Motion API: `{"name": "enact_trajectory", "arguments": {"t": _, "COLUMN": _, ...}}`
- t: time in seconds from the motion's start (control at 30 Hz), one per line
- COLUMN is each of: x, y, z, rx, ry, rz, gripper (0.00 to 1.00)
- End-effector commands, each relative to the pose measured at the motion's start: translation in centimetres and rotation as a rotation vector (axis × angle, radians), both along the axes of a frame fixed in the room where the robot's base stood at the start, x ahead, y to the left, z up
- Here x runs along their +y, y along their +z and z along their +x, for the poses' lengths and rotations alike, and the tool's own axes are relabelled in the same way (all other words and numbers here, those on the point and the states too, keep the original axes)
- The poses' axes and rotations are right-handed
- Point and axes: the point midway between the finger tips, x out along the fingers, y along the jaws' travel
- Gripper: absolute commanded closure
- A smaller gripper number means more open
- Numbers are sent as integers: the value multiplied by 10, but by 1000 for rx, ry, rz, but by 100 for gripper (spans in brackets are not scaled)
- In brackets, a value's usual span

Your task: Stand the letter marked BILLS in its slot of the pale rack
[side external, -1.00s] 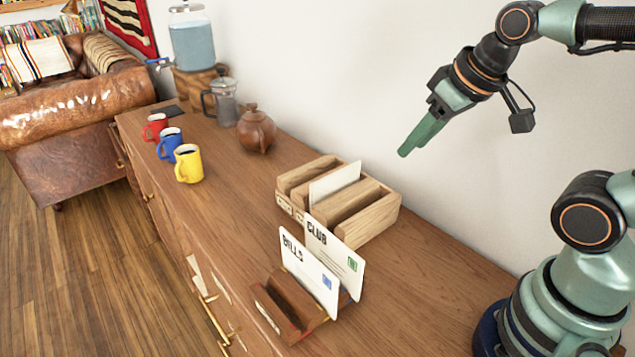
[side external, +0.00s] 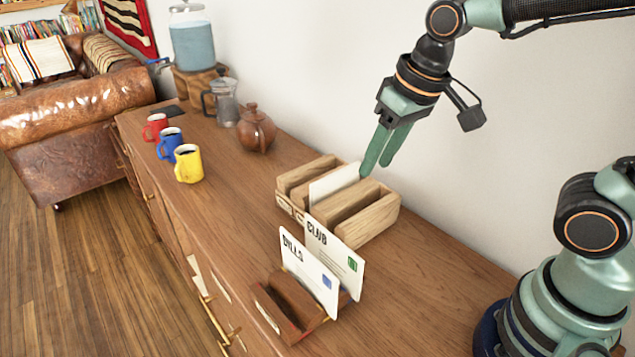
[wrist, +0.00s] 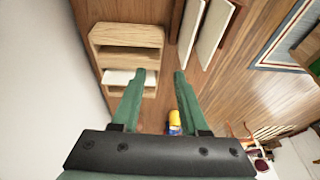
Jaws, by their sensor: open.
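The white letter marked BILLS (side external: 308,272) stands in a dark wooden holder (side external: 279,312) at the sideboard's front edge. A second white letter, marked CLUB (side external: 338,258), stands right behind it. The pale rack (side external: 373,222) with several slots is farther back; a white letter (side external: 333,184) stands in one of its slots. My gripper (side external: 376,170) is open and empty, above the back side of the pale rack, fingers pointing down. In the wrist view my gripper (wrist: 164,75) shows its fingers apart, with the pale rack (wrist: 127,36) at upper left and two letters at the top.
A teapot (side external: 256,130), a glass press (side external: 223,103) and red, blue and yellow mugs (side external: 188,164) stand farther left on the sideboard. A water dispenser (side external: 193,40) is at the back. Bare wood lies between the yellow mug and the holder.

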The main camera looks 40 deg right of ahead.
Motion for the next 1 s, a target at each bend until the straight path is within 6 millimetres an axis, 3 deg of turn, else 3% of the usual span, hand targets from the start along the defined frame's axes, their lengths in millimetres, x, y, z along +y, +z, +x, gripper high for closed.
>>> {"name": "enact_trajectory", "arguments": {"t": 0.03, "x": 18, "y": -8, "z": 3, "rx": 48, "ry": 13, "rz": 1, "gripper": 56}}
{"name": "enact_trajectory", "arguments": {"t": 0.2, "x": 70, "y": -33, "z": 7, "rx": 175, "ry": 13, "rz": -11, "gripper": 56}}
{"name": "enact_trajectory", "arguments": {"t": 0.4, "x": 115, "y": -60, "z": 2, "rx": 276, "ry": 6, "rz": -48, "gripper": 56}}
{"name": "enact_trajectory", "arguments": {"t": 0.67, "x": 130, "y": -80, "z": -2, "rx": 311, "ry": -3, "rz": -67, "gripper": 56}}
{"name": "enact_trajectory", "arguments": {"t": 1.0, "x": 129, "y": -132, "z": -2, "rx": 309, "ry": -2, "rz": -66, "gripper": 56}}
